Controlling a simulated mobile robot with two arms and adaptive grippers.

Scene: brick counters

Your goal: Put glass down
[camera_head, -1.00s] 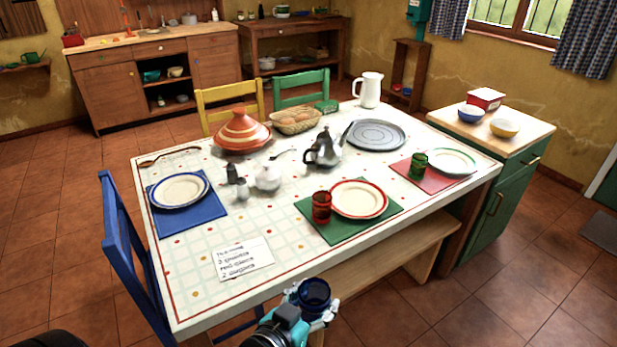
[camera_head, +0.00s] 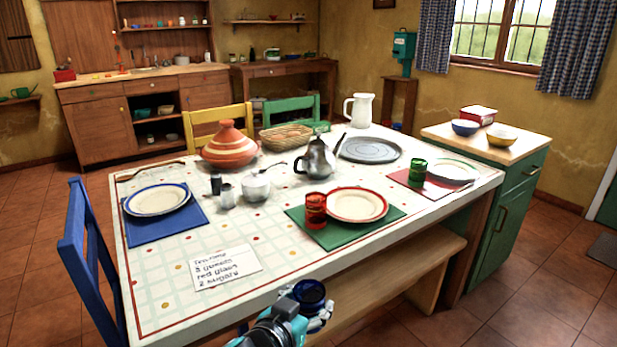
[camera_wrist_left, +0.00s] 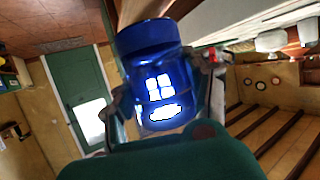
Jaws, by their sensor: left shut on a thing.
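A dark blue glass (camera_head: 309,293) is held in my left gripper (camera_head: 312,312), at the near edge of the dining table (camera_head: 160,318) in the head view. In the left wrist view the blue glass (camera_wrist_left: 150,70) sits between the two fingers, which are shut on it. The table carries a red glass (camera_head: 316,210) on a green mat and a green glass (camera_head: 417,171) on a red mat. A blue mat (camera_head: 150,232) with a blue-rimmed plate (camera_head: 157,199) lies at the left and has no glass on it. My right gripper is not in view.
A handwritten note (camera_head: 225,267) lies near the front edge. A teapot (camera_head: 317,160), a sugar bowl (camera_head: 256,188), a tagine (camera_head: 229,148) and a bread basket (camera_head: 286,138) fill the middle. A bench (camera_head: 385,272) and a blue chair (camera_head: 77,245) flank the table.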

